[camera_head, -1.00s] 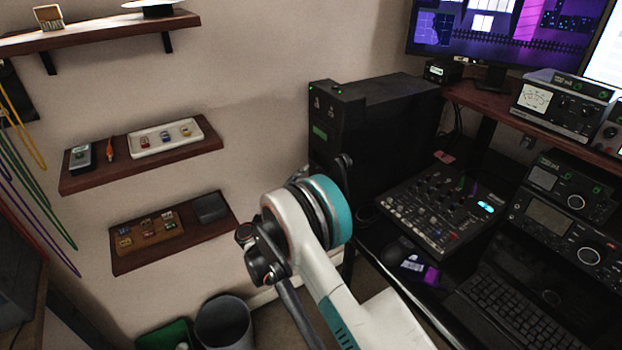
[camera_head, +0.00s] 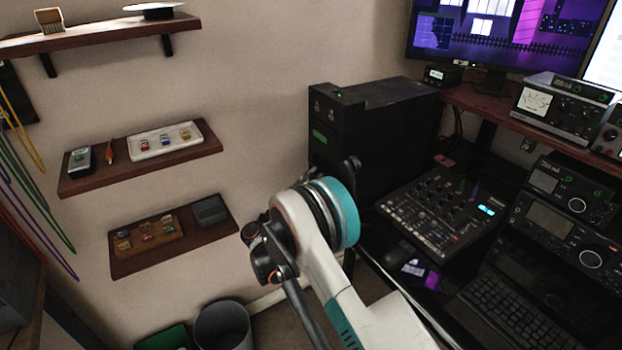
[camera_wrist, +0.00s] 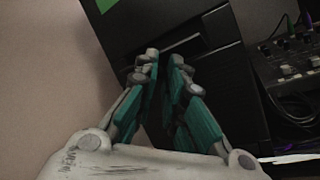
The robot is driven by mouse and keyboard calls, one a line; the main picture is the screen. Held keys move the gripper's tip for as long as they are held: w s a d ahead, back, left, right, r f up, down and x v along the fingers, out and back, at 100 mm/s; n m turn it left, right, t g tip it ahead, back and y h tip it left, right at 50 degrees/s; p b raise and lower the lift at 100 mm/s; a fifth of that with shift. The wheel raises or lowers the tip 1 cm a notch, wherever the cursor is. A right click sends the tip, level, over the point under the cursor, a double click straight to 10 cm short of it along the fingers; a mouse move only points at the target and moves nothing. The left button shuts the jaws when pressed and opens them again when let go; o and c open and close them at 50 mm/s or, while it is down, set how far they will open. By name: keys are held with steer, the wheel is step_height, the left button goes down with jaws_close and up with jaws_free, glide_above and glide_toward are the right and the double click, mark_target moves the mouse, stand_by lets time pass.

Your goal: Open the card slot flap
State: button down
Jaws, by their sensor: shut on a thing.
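The black tower unit (camera_head: 385,115) stands beside the desk, with a green label on its front. In the wrist view, the card slot flap (camera_wrist: 182,46) shows as a thin grey edge across the tower's dark front, below the green label. My gripper (camera_wrist: 163,62) has teal fingers with grey tips, drawn close together at the flap's left part. It is shut on the flap; the fingers hide the gripped part, and how far the flap is tilted cannot be told. In the head view my arm covers the lower tower front and hides the fingers.
The mixer panel (camera_head: 440,212) with knobs lies right of the tower. Wall shelves (camera_head: 140,165) with small items hang at left. A grey bin (camera_head: 222,325) stands on the floor below. A keyboard (camera_head: 515,305) lies at lower right.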

steer(key=shift+w+d+f+n+t+h, duration=0.1)
steer(key=shift+f+n+t+h, duration=0.4)
steer(key=shift+t, duration=0.7)
steer(key=c, duration=1.6)
jaws_free()
steer(key=shift+f, duration=0.1)
steer(key=shift+c, duration=0.2)
